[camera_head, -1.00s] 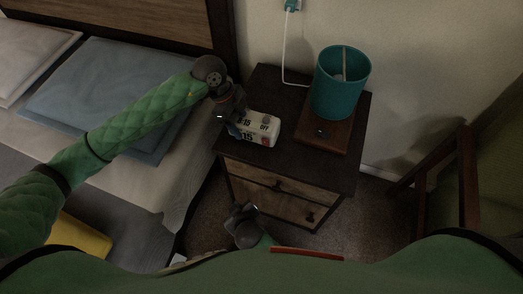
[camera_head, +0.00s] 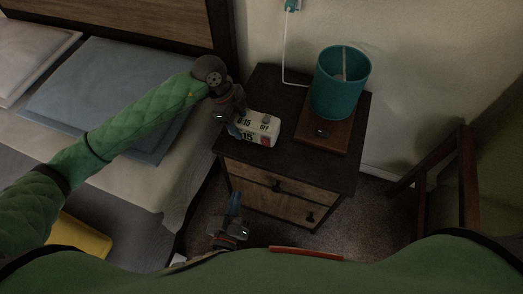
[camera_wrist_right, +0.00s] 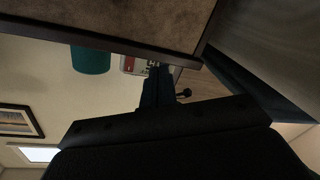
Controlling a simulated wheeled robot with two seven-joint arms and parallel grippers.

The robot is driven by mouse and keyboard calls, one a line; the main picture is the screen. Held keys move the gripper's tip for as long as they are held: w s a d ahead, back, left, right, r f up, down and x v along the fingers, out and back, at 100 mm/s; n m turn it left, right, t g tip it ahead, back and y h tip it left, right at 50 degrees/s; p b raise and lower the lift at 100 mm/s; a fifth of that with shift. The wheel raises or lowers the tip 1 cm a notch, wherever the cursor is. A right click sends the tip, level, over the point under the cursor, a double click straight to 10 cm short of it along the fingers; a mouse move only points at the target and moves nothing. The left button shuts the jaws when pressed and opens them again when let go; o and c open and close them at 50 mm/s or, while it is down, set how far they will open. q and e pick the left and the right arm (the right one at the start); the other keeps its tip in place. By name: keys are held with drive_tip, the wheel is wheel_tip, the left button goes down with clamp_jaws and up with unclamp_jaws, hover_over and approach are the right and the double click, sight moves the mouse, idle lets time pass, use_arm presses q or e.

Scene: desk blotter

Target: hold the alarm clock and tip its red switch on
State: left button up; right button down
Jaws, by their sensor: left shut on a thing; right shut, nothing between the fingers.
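The white alarm clock (camera_head: 260,130) stands near the left front of the nightstand top in the head view. Its top shows "OFF" lettering and a small red switch area (camera_head: 276,138) at its right end. My left gripper (camera_head: 236,129) is shut on the clock's left end. My right gripper (camera_head: 235,199) is shut and empty, in front of and below the nightstand's drawers, well apart from the clock. In the right wrist view the fingers (camera_wrist_right: 157,88) point toward part of the clock (camera_wrist_right: 132,66), which the fingers and the furniture edge partly hide.
The dark nightstand (camera_head: 325,168) has wooden drawers with knobs. A teal lamp (camera_head: 340,85) on a wooden base (camera_head: 323,136) stands right of the clock. The bed (camera_head: 185,185) is on the left, a chair (camera_head: 440,185) on the right. Bare nightstand top lies before the lamp.

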sight(265, 142)
drive_tip(key=shift+s+d+r+m+t+h, duration=0.25)
drive_tip(key=shift+d+r+m+h, duration=0.35)
drive_tip(key=shift+m, duration=0.7)
drive_tip(key=shift+s+d+r+m+t+h, duration=0.15)
drive_tip(key=shift+d+r+m+t+h, duration=0.35)
drive_tip(key=shift+r+m, duration=0.65)
drive_tip(key=shift+s+d+r+m+t+h, duration=0.1)
drive_tip(key=shift+s+d+r+m+h, duration=0.15)
drive_tip(key=shift+r+m+h, duration=0.8)
drive_tip(key=shift+f+m+y, duration=0.35)
drive_tip(key=shift+f+m, duration=0.05)
drive_tip(key=shift+f, duration=0.1)
drive_tip(key=shift+w+d, duration=0.1)
drive_tip(key=x, duration=1.4)
drive_tip(key=shift+f, duration=0.15)
